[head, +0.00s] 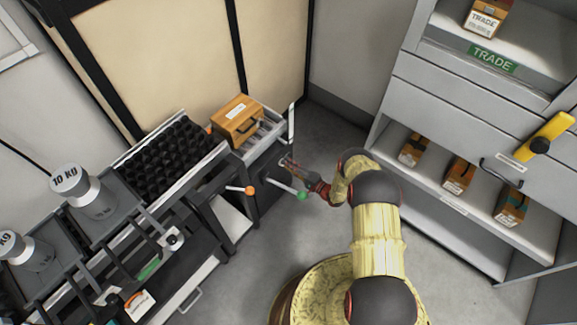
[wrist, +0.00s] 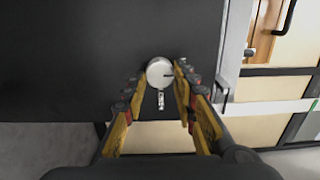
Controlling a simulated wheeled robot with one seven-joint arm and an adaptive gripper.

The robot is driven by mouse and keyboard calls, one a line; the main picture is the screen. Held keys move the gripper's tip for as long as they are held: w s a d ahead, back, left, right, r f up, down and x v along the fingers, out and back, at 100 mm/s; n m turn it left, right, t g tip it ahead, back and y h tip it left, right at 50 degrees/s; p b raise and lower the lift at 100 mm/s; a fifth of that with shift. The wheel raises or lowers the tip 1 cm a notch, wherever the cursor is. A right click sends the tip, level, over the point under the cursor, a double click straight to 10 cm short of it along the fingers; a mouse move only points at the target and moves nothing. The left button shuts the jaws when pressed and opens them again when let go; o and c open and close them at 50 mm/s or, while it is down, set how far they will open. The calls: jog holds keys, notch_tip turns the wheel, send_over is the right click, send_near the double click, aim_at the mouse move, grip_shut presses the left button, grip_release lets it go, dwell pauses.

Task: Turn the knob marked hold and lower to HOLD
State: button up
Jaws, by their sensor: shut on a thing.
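A pale round knob (wrist: 159,71) sits on a dark panel in the wrist view, with a dark line on its right side. A small light lever or tag (wrist: 161,99) shows just below it. My gripper (wrist: 160,82) has its two fingers on either side of the knob, shut on it. In the head view my gripper (head: 290,166) is at the right end of the weighing bench; the knob cannot be made out clearly there. No hold or lower marking is readable.
Green-tipped (head: 302,195) and orange-tipped (head: 250,190) levers stick out close to my gripper. A wooden box (head: 237,120) stands on the bench above. A grey cabinet (head: 440,120) with several small boxes is at the right. Bare floor lies between.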

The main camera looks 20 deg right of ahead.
dwell(0.4)
jog(key=o, duration=1.2)
jog(key=shift+c, duration=0.2)
jog(key=v, duration=1.2)
